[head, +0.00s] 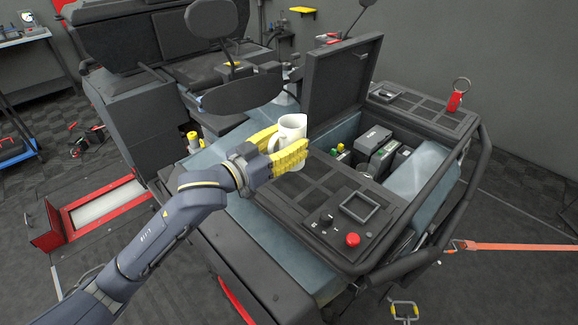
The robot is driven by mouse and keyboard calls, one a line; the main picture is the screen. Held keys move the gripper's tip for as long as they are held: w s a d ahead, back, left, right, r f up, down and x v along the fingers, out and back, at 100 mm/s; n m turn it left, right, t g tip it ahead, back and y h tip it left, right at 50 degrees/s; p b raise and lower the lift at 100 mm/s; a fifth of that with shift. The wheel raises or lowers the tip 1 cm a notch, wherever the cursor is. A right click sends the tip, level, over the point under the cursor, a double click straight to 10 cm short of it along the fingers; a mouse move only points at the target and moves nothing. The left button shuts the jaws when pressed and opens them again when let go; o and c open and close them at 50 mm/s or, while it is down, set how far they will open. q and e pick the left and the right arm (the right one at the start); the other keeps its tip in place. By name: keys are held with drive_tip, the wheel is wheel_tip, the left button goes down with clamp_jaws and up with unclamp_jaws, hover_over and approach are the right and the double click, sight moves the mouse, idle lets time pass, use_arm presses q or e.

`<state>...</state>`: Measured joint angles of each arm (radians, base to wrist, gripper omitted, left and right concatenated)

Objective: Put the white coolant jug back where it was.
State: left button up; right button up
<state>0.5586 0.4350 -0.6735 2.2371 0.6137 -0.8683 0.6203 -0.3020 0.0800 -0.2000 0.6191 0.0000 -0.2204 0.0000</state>
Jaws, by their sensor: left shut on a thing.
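The white coolant jug (292,127) is in the middle of the head view, upright, with its handle on the left side. My left gripper (289,147) has yellow fingers shut on the jug's lower part, which they partly hide. The jug is over the rear-left part of the black panel (298,187) on the vehicle. I cannot tell whether its base touches anything. My right gripper is not in view.
An open compartment holds dark boxes (374,140) behind the panel, with its lid (342,85) raised close right of the jug. A black tube frame (466,190) rims the right side. A red button (352,240) and a black mirror (242,95) stand nearby.

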use_arm(q)
drive_tip(key=shift+f, duration=3.9)
drive_tip(key=shift+f, duration=0.15)
drive_tip(key=o, duration=1.2)
drive_tip(key=shift+o, duration=0.2)
drive_tip(key=v, duration=1.2)
drive_tip(key=shift+r, duration=0.2)
drive_tip(key=shift+a+f, duration=0.1)
